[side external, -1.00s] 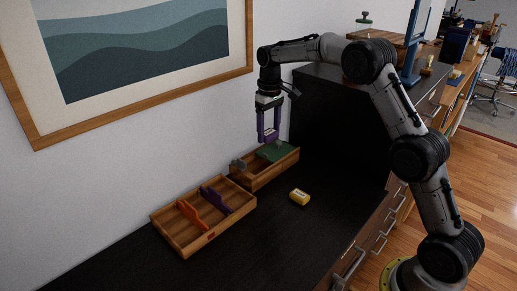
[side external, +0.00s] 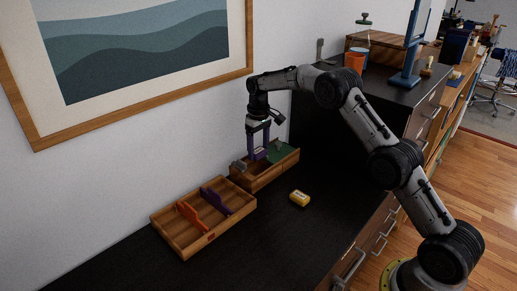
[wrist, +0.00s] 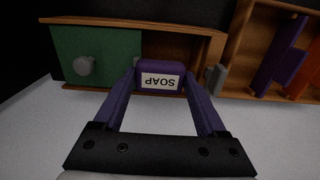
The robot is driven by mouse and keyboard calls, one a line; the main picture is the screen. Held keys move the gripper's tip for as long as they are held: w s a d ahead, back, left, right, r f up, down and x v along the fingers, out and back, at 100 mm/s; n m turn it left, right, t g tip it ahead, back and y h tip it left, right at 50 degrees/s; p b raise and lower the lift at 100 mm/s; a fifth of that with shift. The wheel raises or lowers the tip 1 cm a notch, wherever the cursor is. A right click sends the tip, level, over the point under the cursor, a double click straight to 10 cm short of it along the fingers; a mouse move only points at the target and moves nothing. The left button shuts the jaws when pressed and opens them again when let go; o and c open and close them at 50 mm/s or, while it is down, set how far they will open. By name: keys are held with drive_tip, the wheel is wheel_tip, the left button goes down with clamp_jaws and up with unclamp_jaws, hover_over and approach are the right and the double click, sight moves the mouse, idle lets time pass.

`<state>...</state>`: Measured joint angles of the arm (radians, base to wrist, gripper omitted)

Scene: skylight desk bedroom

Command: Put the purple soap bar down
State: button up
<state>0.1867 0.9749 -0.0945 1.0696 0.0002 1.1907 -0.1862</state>
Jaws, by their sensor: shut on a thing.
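The purple soap bar (wrist: 162,68), with a white "SOAP" label, is between the fingertips of my gripper (wrist: 160,82) in the wrist view. My gripper (side external: 259,156) is shut on the bar and points down over the wooden box in the side view. The box (side external: 266,180) has a green lid (wrist: 100,55) with a round knob, covering one part of it. The bar appears over or at the uncovered part beside the lid. I cannot tell whether the bar touches the box.
A wooden tray (side external: 183,246) with an orange divider (side external: 190,214) and a purple divider (side external: 215,199) stands at the left. A yellow block (side external: 300,198) lies on the dark desk. The wall is close behind the box. The desk front is mostly clear.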

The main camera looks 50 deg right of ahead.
sight(258, 150)
drive_tip(key=shift+f, duration=0.55)
drive_tip(key=o, duration=1.3)
wheel_tip(258, 150, up, 12)
drive_tip(key=s+a+r+t, duration=0.1)
drive_tip(key=s+a+r, duration=0.3)
drive_tip(key=s+r, duration=0.45)
drive_tip(key=s+a+r+t, duration=0.25)
drive_tip(key=s+r, duration=0.45)
drive_tip(key=s, duration=0.4)
drive_tip(key=s+a+f, duration=0.1)
drive_tip(key=s+f, duration=0.2)
drive_tip(key=s, duration=0.4)
drive_tip(key=s+a+f+t, duration=0.1)
drive_tip(key=s+a+f, duration=0.1)
drive_tip(key=s, duration=0.6)
drive_tip(key=s+a+f+t, duration=0.1)
drive_tip(key=s+f, duration=0.3)
drive_tip(key=s, duration=0.3)
drive_tip(key=shift+s+a, duration=0.25)
